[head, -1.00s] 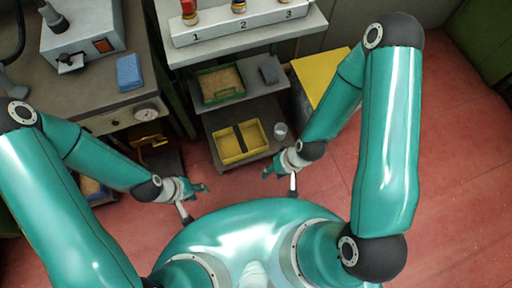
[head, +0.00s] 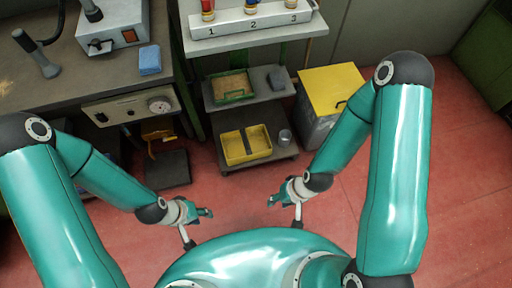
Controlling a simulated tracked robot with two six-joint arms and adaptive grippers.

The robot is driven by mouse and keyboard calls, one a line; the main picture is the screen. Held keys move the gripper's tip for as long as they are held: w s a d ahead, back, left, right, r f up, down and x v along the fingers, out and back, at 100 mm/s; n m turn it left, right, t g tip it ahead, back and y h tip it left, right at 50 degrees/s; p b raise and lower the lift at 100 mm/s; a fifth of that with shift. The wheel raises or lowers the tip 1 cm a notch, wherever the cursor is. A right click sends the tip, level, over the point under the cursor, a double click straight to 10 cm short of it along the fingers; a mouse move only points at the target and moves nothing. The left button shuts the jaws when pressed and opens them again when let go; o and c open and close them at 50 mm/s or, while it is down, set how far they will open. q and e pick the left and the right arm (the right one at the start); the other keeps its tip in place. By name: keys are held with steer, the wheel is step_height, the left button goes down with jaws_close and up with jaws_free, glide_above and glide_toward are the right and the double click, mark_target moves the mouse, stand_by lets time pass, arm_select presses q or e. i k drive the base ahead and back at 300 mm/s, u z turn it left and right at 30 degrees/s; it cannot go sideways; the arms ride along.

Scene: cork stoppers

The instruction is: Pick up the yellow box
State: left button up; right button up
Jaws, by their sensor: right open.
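The yellow box (head: 224,151) is an open tray with a dark strip across its middle. It sits on the lowest shelf of the rack at the centre of the head view. My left gripper (head: 198,227) is in front of the rack, below and left of the box in the picture, with its fingers apart and nothing between them. My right gripper (head: 285,212) is below and right of the box, open and empty. Both grippers are clear of the box.
A clear cup (head: 285,137) stands right of the box on the same shelf. A green tray (head: 232,97) and a grey-blue block (head: 276,78) are on the shelf above. A grey bin with a yellow lid (head: 332,88) stands right of the rack. Red floor (head: 238,193) is free before it.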

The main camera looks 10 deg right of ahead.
mark_target(241, 146)
steer(key=u, duration=0.1)
steer(key=i, duration=0.9)
steer(key=z, duration=0.2)
steer(key=k, duration=0.8)
steer(key=u, duration=0.25)
steer(key=i, duration=0.8)
steer(key=z, duration=0.1)
